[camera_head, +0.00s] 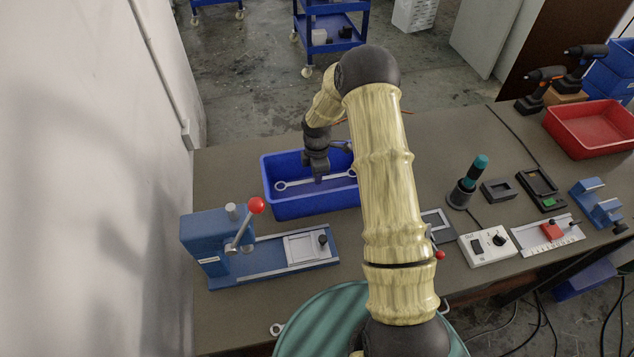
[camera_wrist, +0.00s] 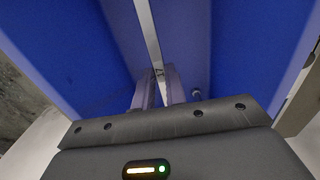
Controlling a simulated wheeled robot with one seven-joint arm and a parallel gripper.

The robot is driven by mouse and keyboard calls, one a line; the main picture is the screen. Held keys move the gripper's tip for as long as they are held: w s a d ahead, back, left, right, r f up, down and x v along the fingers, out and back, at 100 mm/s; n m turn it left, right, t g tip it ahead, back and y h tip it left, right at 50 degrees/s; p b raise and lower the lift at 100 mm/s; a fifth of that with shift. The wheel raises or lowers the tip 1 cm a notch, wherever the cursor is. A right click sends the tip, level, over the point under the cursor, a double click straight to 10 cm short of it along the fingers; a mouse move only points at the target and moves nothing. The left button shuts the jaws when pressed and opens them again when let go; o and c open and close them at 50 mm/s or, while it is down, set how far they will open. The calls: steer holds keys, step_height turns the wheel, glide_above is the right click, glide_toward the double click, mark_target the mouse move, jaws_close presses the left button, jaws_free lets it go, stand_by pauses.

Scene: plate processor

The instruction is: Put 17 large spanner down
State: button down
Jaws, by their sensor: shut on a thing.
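The spanner (camera_head: 296,183) is a long, light grey bar with a ring at its left end. It lies across the inside of the blue bin (camera_head: 312,208) in the head view. My gripper (camera_head: 318,178) reaches down into the bin at the spanner's middle. In the wrist view my gripper (camera_wrist: 158,88) is shut on the spanner (camera_wrist: 148,35), and a small mark like "17" shows near the fingers. Blue bin walls surround it there. Whether the spanner touches the bin floor cannot be told.
A blue lever press (camera_head: 215,240) with a red knob stands in front of the bin. A white control box (camera_head: 487,246), a screwdriver stand (camera_head: 462,195) and a red bin (camera_head: 590,130) are on the right. Bare tabletop (camera_head: 225,165) lies left of the blue bin, beside the wall.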

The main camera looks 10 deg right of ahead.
steer(key=shift+f, duration=0.6)
steer(key=shift+f+p, duration=0.35)
steer(key=shift+f, duration=1.6)
steer(key=shift+f, duration=0.1)
steer(key=c, duration=1.4)
jaws_free()
steer(key=shift+c, duration=0.2)
step_height(320, 180, up, 12)
steer(key=shift+r+b, duration=0.15)
steer(key=shift+b, duration=0.95)
